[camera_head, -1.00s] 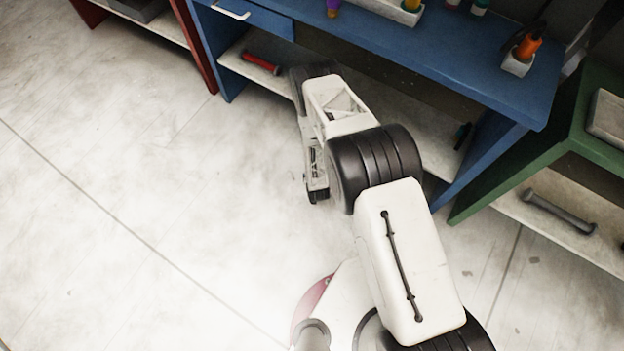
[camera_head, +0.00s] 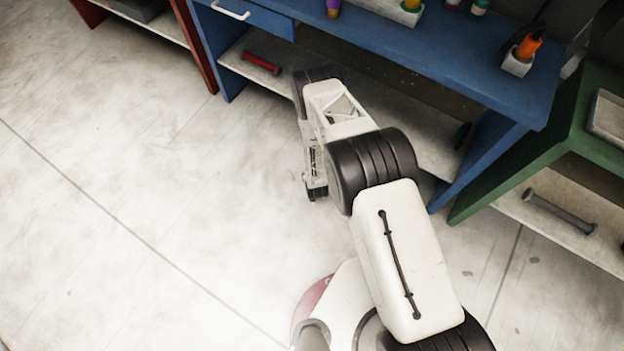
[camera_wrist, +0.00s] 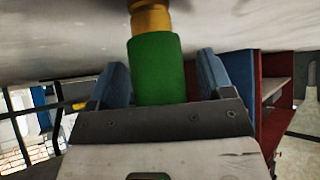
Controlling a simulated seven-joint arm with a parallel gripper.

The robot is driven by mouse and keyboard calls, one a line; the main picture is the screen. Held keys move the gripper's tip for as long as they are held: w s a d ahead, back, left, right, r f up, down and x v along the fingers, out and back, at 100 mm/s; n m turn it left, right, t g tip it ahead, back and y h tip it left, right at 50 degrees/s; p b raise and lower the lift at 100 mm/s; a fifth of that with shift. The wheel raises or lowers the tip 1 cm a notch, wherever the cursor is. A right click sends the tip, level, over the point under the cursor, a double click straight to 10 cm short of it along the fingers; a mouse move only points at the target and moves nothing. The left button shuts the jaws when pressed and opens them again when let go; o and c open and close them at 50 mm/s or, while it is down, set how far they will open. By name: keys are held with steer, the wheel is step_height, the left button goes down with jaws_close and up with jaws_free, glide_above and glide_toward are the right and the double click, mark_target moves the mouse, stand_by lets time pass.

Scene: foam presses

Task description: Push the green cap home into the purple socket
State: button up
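A green cylinder, which looks like the green cap (camera_wrist: 158,70), stands lengthwise between the fingers of my gripper (camera_wrist: 163,75) in the wrist view. A gold-yellow part (camera_wrist: 150,18) joins its far end and runs off the top edge. The left finger's edge meets the cylinder in the picture; a narrow gap shows at the right finger. I cannot tell whether the fingers grip it. In the head view my gripper cannot be made out clearly. A small purple piece with a yellow base (camera_head: 333,9), perhaps the socket, is cut by the top edge, on the blue bench.
The blue bench (camera_head: 470,65) has a pale tray (camera_head: 385,8), bottles (camera_head: 479,6) and an orange-handled tool in a holder (camera_head: 517,65). A red tool (camera_head: 261,63) lies on its lower shelf. A green bench (camera_head: 560,150) stands right. The floor at left is clear.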

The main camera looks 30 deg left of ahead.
steer(key=c, duration=1.1)
steer(key=shift+r, duration=0.15)
step_height(320, 180, up, 28)
steer(key=shift+f, duration=0.15)
stand_by(0.9)
steer(key=shift+f, duration=0.15)
stand_by(0.7)
steer(key=shift+f, duration=3.7)
